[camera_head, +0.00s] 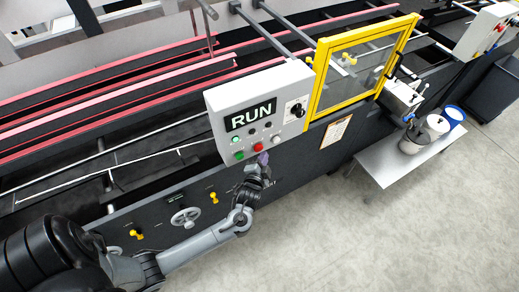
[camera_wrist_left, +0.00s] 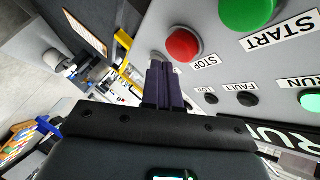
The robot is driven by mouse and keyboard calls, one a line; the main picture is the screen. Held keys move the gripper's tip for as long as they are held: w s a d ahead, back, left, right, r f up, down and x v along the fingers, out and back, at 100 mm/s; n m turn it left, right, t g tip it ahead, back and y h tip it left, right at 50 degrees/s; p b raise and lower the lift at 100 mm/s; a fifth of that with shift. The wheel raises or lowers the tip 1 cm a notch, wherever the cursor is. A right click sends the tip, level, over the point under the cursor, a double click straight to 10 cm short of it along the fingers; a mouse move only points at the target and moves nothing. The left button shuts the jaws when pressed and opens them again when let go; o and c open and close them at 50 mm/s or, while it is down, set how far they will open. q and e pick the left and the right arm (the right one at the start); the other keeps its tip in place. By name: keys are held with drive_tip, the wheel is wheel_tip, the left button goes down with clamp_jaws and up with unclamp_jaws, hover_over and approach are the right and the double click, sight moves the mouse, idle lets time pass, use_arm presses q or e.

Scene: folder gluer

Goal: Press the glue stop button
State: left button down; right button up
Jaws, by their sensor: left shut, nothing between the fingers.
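The control box (camera_head: 222,100) carries a lit RUN display and a lower row of a green button (camera_head: 238,155), a red button (camera_head: 256,148) and a pale button (camera_head: 276,138). In the left wrist view the red button (camera_wrist_left: 183,45) is labelled STOP and the green button (camera_wrist_left: 247,12) START. My left gripper (camera_head: 263,158) is shut and empty, just below the red button in the head view. In the wrist view its fingertips (camera_wrist_left: 164,66) lie beside the red button, partly covering a pale part behind them. I cannot tell whether they touch the panel. My right gripper is out of view.
A black knob (camera_head: 297,110) is on the box's right side. A yellow-framed clear guard (camera_head: 352,68) stands to the right. A handwheel (camera_head: 185,217) and yellow handles are on the machine's front below. A small table (camera_head: 388,165) holds pots; the floor ahead is clear.

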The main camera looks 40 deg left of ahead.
use_arm(q)
drive_tip(key=shift+w+a, duration=0.1)
drive_tip(key=shift+a, duration=0.25)
drive_tip(key=shift+w+a+p, duration=0.15)
drive_tip(key=shift+a+p, duration=0.2)
drive_tip(key=shift+a, duration=0.2)
idle(1.0)
drive_tip(key=shift+d, duration=0.15)
drive_tip(key=shift+s+d+p, duration=0.3)
drive_tip(key=shift+d+p, duration=0.15)
drive_tip(key=shift+d, duration=0.3)
drive_tip(key=shift+d, duration=0.15)
drive_tip(key=shift+s+d+p, duration=0.25)
drive_tip(key=shift+d+p, duration=0.05)
drive_tip(key=shift+d, duration=0.45)
drive_tip(key=shift+s+d+p, duration=0.2)
drive_tip(key=shift+d+p, duration=0.05)
drive_tip(key=shift+d, duration=0.5)
drive_tip(key=shift+s+d+p, duration=0.25)
drive_tip(key=shift+d+p, duration=0.05)
drive_tip(key=shift+d, duration=0.45)
